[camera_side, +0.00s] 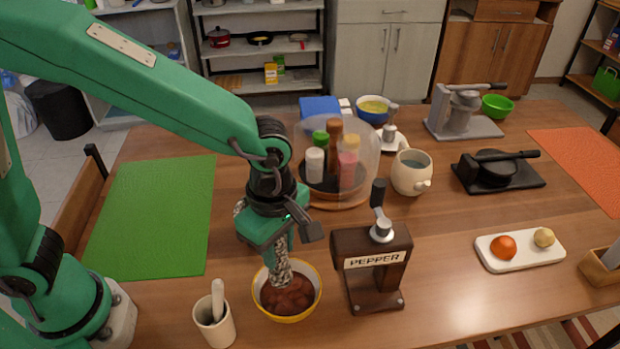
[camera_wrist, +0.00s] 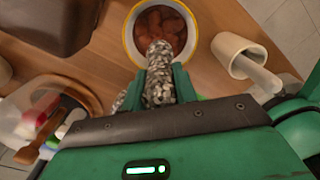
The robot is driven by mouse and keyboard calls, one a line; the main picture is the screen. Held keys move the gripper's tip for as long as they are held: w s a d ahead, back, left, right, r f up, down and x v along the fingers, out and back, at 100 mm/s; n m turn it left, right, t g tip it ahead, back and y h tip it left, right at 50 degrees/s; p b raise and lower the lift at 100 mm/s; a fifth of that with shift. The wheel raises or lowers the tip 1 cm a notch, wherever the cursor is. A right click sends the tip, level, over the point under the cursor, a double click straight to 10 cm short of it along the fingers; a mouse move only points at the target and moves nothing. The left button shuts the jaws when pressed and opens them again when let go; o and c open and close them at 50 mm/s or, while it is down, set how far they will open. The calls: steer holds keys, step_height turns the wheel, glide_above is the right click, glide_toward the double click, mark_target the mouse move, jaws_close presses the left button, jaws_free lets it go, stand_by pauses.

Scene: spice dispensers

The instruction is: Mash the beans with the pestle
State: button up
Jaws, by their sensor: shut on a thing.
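My gripper (camera_side: 279,238) is shut on a grey speckled stone pestle (camera_side: 278,268) and holds it pointing down. The pestle's lower end is inside a yellow-rimmed bowl (camera_side: 264,302) of reddish-brown beans (camera_side: 290,299). It overlaps the beans in the side view; I cannot tell how deep it presses. In the wrist view the pestle (camera_wrist: 159,75) sits between the fingers (camera_wrist: 158,88), its tip at the bowl's near edge, with beans (camera_wrist: 161,28) beyond. The pestle's upper part is partly hidden by my gripper.
A pepper mill (camera_side: 372,262) stands close right of the bowl. A cream cup (camera_side: 215,331) holding a pale stick is close at left. Behind are a round rack of bottles (camera_side: 338,195) and a mug (camera_side: 411,174). A green mat (camera_side: 155,215) lies clear at left.

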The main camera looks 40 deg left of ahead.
mark_target(280, 262)
steer(key=shift+f, duration=0.1)
steer(key=shift+f, duration=2.2)
steer(key=shift+r, duration=0.2)
steer(key=shift+r, duration=2.15)
steer(key=shift+d, duration=0.1)
steer(key=shift+s+d, duration=0.95)
steer(key=shift+s, duration=0.05)
steer(key=shift+f, duration=0.15)
